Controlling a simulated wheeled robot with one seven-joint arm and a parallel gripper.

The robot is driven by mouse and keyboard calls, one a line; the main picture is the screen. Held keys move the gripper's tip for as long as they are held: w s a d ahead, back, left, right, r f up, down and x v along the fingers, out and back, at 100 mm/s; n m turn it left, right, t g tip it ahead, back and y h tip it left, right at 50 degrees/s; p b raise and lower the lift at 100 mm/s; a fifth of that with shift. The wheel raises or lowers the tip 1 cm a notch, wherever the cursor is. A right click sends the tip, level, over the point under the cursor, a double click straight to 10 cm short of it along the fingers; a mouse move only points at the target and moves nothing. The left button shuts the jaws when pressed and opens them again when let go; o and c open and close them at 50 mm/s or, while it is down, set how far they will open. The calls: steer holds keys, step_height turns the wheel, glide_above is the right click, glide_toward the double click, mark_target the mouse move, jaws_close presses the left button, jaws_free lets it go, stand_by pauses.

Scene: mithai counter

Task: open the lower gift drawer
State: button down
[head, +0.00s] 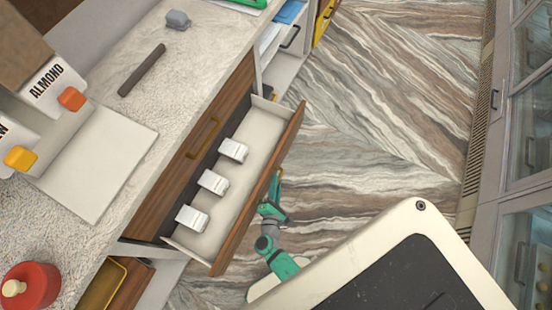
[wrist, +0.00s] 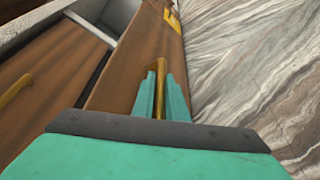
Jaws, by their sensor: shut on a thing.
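The lower gift drawer (head: 233,238) stands pulled well out from the wooden counter front, with its pale inside showing. Several small white boxes, one of them near the middle (head: 213,182), sit in a row in it. My gripper (head: 277,188) is at the outer face of the drawer front, shut on its brass handle. In the wrist view, the two green fingers (wrist: 161,88) stand on either side of the brass handle (wrist: 160,68). The upper drawer front (head: 190,160), with its own brass handle (head: 203,136), is shut above it.
Marble-patterned floor (head: 390,110) lies clear to the right of the open drawer. Glass-fronted cabinets (head: 525,150) line the far right. The countertop holds a red jar (head: 30,286), a dark rod (head: 142,70) and an almond dispenser (head: 60,95).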

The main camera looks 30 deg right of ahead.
steer(key=shift+d, duration=0.1)
steer(key=c, duration=2)
jaws_free()
steer(key=shift+c, duration=0.2)
steer(key=shift+s, duration=0.1)
steer(key=v, duration=1)
steer(key=shift+s+a+r, duration=0.2)
steer(key=shift+s+a, duration=0.05)
steer(key=shift+a, duration=0.05)
